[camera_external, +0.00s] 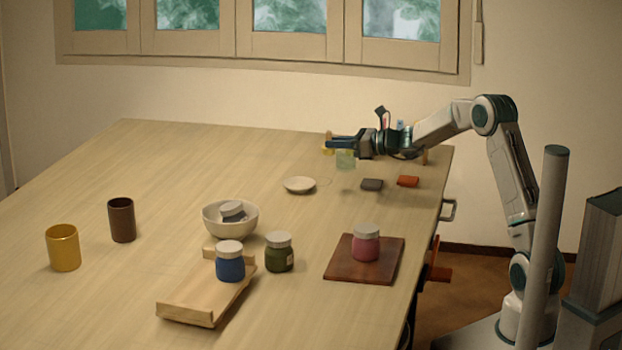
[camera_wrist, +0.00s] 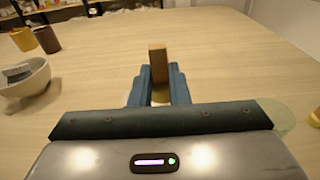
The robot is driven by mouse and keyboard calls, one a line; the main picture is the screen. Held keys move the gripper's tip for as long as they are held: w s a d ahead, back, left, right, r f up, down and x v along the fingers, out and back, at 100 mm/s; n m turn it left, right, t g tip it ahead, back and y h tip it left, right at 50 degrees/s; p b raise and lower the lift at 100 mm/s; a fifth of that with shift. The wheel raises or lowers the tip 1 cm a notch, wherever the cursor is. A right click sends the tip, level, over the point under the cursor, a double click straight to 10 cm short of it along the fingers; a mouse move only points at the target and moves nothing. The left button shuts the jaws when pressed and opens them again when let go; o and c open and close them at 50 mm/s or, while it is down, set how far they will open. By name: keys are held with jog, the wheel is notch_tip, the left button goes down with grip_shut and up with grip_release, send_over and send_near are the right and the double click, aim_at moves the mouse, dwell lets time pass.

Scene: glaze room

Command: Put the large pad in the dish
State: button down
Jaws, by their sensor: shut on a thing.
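My gripper (camera_external: 331,143) is in the air over the far right part of the table, pointing left. It is shut on a tan-brown pad (camera_wrist: 158,62), which stands upright between the blue fingers in the wrist view. In the external view this pad is small and hard to make out at the fingertips. The shallow cream dish (camera_external: 299,186) is on the table, below and nearer the camera than the gripper; it looks empty. In the wrist view the fingers mostly hide it. A dark grey pad (camera_external: 372,185) and an orange-red pad (camera_external: 408,181) lie right of the dish.
A pale green translucent jar (camera_external: 345,160) is just below my gripper, with something yellow beside it. A cream bowl (camera_external: 231,222) holding a grey item, blue (camera_external: 230,264) and green (camera_external: 279,255) jars, a wooden tray (camera_external: 186,307) and a pink jar on a brown board (camera_external: 341,270) stand nearer.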

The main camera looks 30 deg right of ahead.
send_over(307, 179)
jog(key=s+a, duration=0.2)
jog(key=s, duration=0.1)
notch_tip(307, 179, down, 5)
jog(key=shift+f, duration=0.1)
jog(key=shift+f+p, duration=0.3)
jog(key=shift+f, duration=1.65)
jog(key=shift+d, duration=0.1)
jog(key=shift+f+b, duration=0.3)
jog(key=shift+b, duration=0.15)
jog(key=shift+s+f, duration=0.1)
